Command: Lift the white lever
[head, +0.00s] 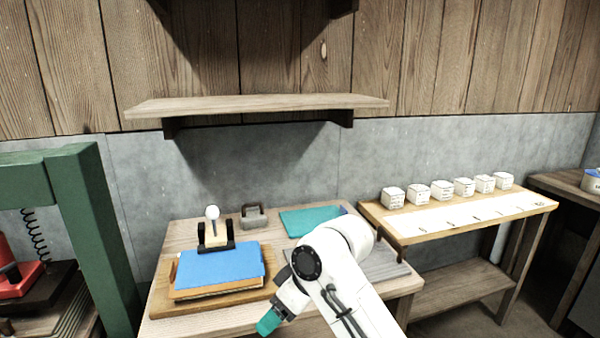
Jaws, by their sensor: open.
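The white lever (212,213) is a round white knob on a short pale stem, standing upright in a black bracket (215,246) at the back left of the wooden table. My gripper (268,321) is open, low at the front edge of the table, pointing down and left. It is well in front of the lever and to its right, apart from it. A teal part shows at its tip; the second finger is hard to make out.
A blue sheet on a stack (218,268) lies on a wooden board in front of the lever. A grey metal block with a handle (253,216) stands to its right, then a teal sheet (312,221). A wooden shelf (255,105) hangs above. A green frame (85,215) stands left.

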